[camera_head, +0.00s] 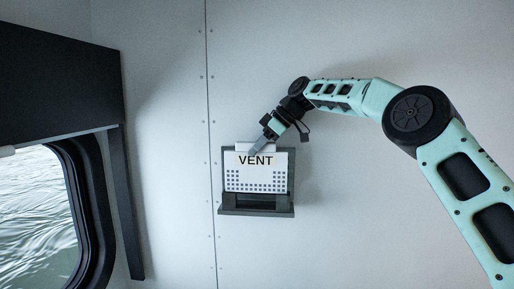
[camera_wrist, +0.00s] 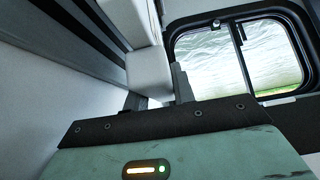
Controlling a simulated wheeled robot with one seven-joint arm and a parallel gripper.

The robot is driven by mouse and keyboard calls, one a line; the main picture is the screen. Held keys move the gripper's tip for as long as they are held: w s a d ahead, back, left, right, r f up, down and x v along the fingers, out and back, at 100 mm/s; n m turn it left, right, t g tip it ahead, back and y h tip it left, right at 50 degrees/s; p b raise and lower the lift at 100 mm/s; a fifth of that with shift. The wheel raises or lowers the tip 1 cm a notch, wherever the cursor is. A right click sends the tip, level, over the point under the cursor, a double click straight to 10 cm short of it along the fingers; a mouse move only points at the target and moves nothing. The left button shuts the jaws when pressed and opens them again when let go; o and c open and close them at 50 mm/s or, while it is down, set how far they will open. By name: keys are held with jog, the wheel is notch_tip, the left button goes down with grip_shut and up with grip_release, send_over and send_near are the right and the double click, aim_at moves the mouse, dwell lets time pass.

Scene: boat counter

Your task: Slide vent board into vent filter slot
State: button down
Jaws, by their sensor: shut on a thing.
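The vent board (camera_head: 256,172) is a white plate with the word VENT and a grid of dark holes. It stands roughly upright in front of the vent filter slot (camera_head: 256,211), a dark frame on the wall. A dark opening shows below the board's lower edge. I cannot tell how far the board sits inside the frame. My gripper (camera_head: 256,150) is shut on the top of the board, coming from the upper right. In the wrist view, a white block (camera_wrist: 149,74), seemingly the board's top grip, shows at the fingers, with the dark frame (camera_wrist: 60,27) at upper left.
A window (camera_head: 40,215) with water outside is at the left, under a dark overhead panel (camera_head: 55,85). It also shows in the wrist view (camera_wrist: 245,60). The pale wall around the slot is clear apart from a riveted seam to its left.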

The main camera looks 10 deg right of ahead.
aim_at(257, 161)
jog(key=shift+f+b, duration=1.5)
jog(key=shift+f, duration=0.55)
jog(key=shift+r, duration=0.2)
jog(key=shift+r+p, duration=2.1)
jog(key=shift+p, duration=0.4)
dwell(0.3)
jog(key=shift+f+b, duration=1.8)
jog(key=shift+f, duration=0.5)
jog(key=c, duration=1.3)
grip_release()
jog(key=shift+o, duration=1.1)
jog(key=shift+f, duration=0.15)
